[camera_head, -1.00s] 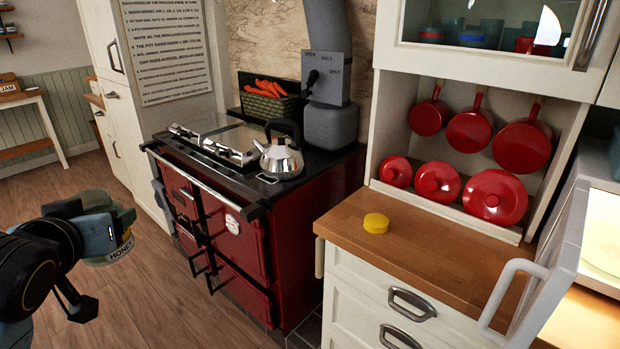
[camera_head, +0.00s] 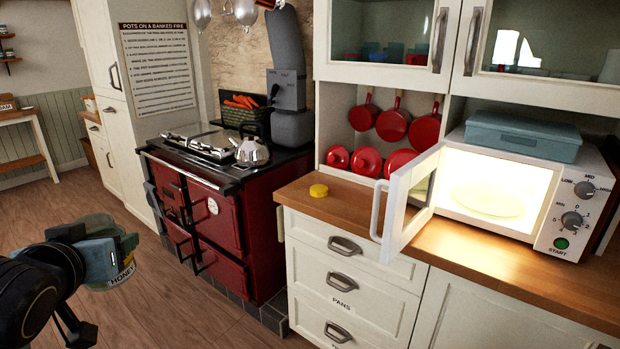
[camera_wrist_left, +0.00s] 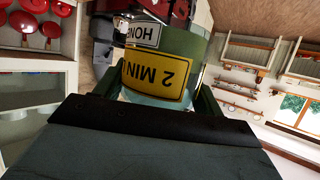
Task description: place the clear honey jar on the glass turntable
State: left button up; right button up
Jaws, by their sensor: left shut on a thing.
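My left gripper (camera_head: 112,258) is at the left of the head view, shut on the clear honey jar (camera_head: 122,274). The jar is labelled HONEY and is held in the air over the wooden floor. In the left wrist view the jar (camera_wrist_left: 187,48) shows upside down with a yellow "2 MIN" label and a white label. The glass turntable (camera_head: 487,201) is a pale disc inside the lit microwave (camera_head: 560,245), well to the right of the gripper. The microwave door (camera_head: 408,205) stands open toward me. My right gripper is out of view.
A yellow lid (camera_head: 318,190) lies on the wooden counter (camera_head: 480,262) left of the open door. The red stove (camera_head: 230,225) with a kettle (camera_head: 250,150) stands between jar and counter. A blue-grey box (camera_head: 522,136) sits on the microwave. Floor in front is clear.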

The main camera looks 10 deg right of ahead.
aim_at(488, 196)
jog(key=z, duration=1.55)
